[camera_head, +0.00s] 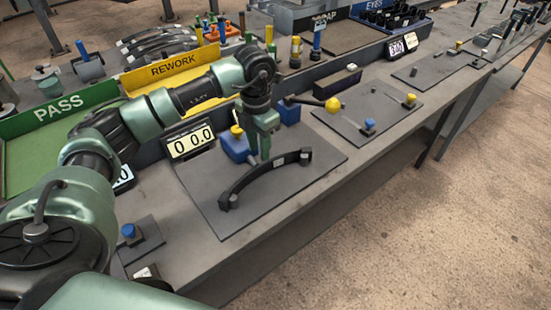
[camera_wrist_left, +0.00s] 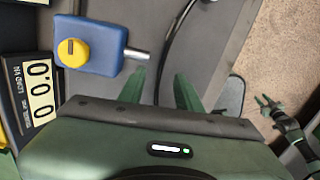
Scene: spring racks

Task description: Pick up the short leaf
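A dark, curved leaf (camera_head: 262,177) with a block at each end lies on a grey plate (camera_head: 205,190) on the bench. My left gripper (camera_head: 264,152) points down at the middle of this leaf. In the left wrist view, my left gripper (camera_wrist_left: 161,88) is open, its green fingers apart, and the thin dark leaf (camera_wrist_left: 171,52) runs into the gap between them. I cannot tell whether a finger touches it. My right gripper (camera_wrist_left: 267,106) shows small at the right of the left wrist view, away from the leaf; its opening is too small to tell.
A blue block with a yellow knob (camera_wrist_left: 88,46) stands close beside my left fingers. A numeric display (camera_head: 191,141) stands behind the plate. Yellow REWORK (camera_head: 175,72) and green PASS (camera_head: 60,108) bins and several more curved leaves (camera_head: 160,42) lie further back.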

